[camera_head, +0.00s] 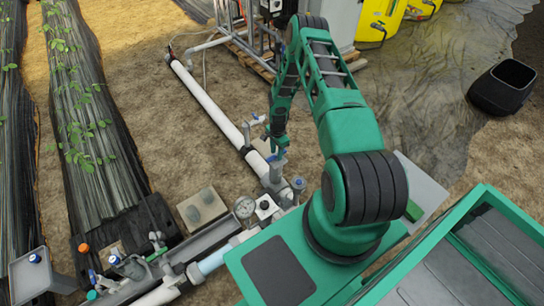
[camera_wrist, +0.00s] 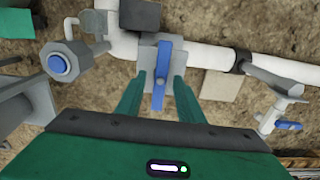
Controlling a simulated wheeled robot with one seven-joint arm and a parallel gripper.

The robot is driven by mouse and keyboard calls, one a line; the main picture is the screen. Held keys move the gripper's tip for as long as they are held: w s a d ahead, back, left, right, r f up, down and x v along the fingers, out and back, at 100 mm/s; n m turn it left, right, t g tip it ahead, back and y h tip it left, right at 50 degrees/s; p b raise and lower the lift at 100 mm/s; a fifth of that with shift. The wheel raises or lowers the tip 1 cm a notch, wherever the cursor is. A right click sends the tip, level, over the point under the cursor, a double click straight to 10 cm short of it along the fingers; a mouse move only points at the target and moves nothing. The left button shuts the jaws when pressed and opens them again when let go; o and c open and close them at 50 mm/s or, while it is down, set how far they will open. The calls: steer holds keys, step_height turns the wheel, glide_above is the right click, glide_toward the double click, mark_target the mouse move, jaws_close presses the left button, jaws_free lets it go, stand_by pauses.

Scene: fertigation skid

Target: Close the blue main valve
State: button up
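The blue main valve's lever (camera_wrist: 161,88) stands upright in the wrist view, over a grey valve body on the white pipe. It lies across the run of the pipe that leads to the right. In the head view a small bit of the blue lever (camera_head: 270,158) shows just below my gripper (camera_head: 277,146). In the wrist view my gripper (camera_wrist: 160,80) has its two green fingers apart, one on each side of the lever. A gap shows between the lever and each finger. How deep the fingertips reach beside the lever I cannot tell.
A white pipe (camera_head: 206,103) runs to the upper left. A small side tap with a blue lever (camera_wrist: 288,125) stands to the right in the wrist view; a blue-capped fitting (camera_wrist: 58,64) stands to the left. A pressure gauge (camera_head: 245,207) stands near the valve.

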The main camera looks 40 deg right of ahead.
step_height(320, 180, up, 10)
steer(key=shift+r, duration=0.2)
stand_by(0.7)
step_height(320, 180, up, 18)
steer(key=n+h, duration=0.1)
steer(key=n, duration=0.2)
glide_above(276, 155)
steer(key=s+d, duration=0.2)
steer(key=d, duration=0.1)
steer(key=s+r+n, duration=0.2)
steer(key=s+r, duration=0.1)
steer(key=r, duration=0.6)
steer(key=s+a+r+n, duration=0.2)
steer(key=s+a+r, duration=0.1)
steer(key=s+r, duration=1)
steer(key=s+a+r+n, duration=0.1)
steer(key=s+a+r, duration=0.1)
steer(key=s, duration=0.4)
steer(key=s+a+r+n, duration=0.2)
steer(key=s+a+r, duration=0.1)
steer(key=s+r, duration=0.2)
steer(key=s+a+r+n+y, duration=0.1)
steer(key=s+a+r, duration=0.2)
steer(key=s, duration=0.4)
steer(key=shift+r, duration=0.25)
steer(key=shift+s, duration=0.1)
